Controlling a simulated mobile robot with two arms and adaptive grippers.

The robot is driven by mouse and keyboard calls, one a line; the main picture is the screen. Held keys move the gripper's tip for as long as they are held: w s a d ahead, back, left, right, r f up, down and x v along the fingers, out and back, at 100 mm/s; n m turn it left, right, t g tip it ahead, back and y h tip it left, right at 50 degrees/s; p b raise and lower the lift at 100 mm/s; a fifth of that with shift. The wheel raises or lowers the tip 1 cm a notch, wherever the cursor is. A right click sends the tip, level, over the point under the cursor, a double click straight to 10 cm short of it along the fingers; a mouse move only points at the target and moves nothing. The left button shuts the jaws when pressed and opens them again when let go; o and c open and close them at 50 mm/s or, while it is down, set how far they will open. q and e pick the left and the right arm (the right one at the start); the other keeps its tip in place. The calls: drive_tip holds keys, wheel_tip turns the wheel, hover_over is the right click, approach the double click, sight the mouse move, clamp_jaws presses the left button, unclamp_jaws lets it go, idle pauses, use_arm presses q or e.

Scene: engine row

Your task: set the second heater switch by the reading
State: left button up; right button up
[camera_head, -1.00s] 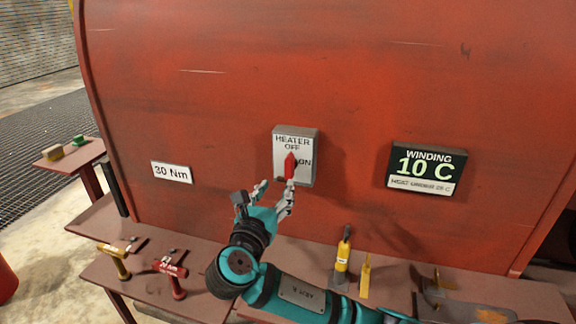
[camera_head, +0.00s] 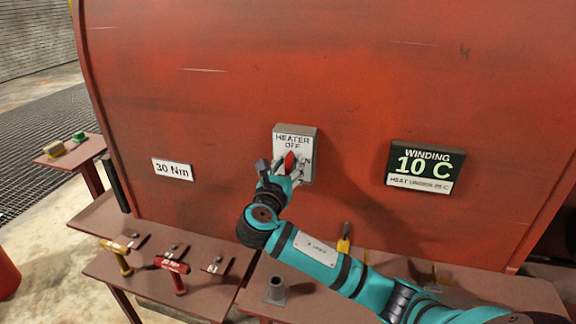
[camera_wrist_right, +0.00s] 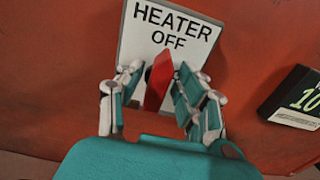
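The heater switch is a pale plate (camera_head: 295,135) on the red casing, marked HEATER, OFF and, partly covered, ON. Its red pointer knob (camera_head: 289,161) points up toward OFF. The winding display (camera_head: 426,165) to the right reads 10 C, with a small blurred line that seems to say heat under some value. My right gripper (camera_head: 285,172) is at the switch. In the right wrist view its open fingers stand on both sides of the knob (camera_wrist_right: 160,80), the right finger very close to it; I cannot tell whether it touches. My left gripper is out of view.
A 30 Nm label (camera_head: 172,170) is on the casing at left. A side table (camera_head: 92,147) holds small yellow and green blocks.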

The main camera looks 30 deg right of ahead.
clamp_jaws()
drive_tip(key=m, duration=0.4)
drive_tip(key=shift+s+d+f+p, duration=0.1)
drive_tip(key=shift+s+p, duration=0.05)
drive_tip(key=shift+p, duration=0.15)
drive_tip(key=m, duration=0.3)
drive_tip(key=shift+s+f+m, duration=0.1)
drive_tip(key=shift+f+m, duration=0.05)
drive_tip(key=shift+m, duration=0.15)
drive_tip(key=m, duration=0.1)
drive_tip(key=m+b, duration=0.1)
drive_tip(key=m, duration=0.1)
drive_tip(key=m+b, duration=0.1)
drive_tip(key=shift+s+d+f+m, duration=0.1)
drive_tip(key=shift+d+f+m, duration=0.05)
drive_tip(key=shift+f+m, duration=0.15)
drive_tip(key=m+b, duration=0.3)
drive_tip(key=m, duration=0.2)
drive_tip(key=shift+f+m, duration=0.1)
drive_tip(key=shift+m, duration=0.2)
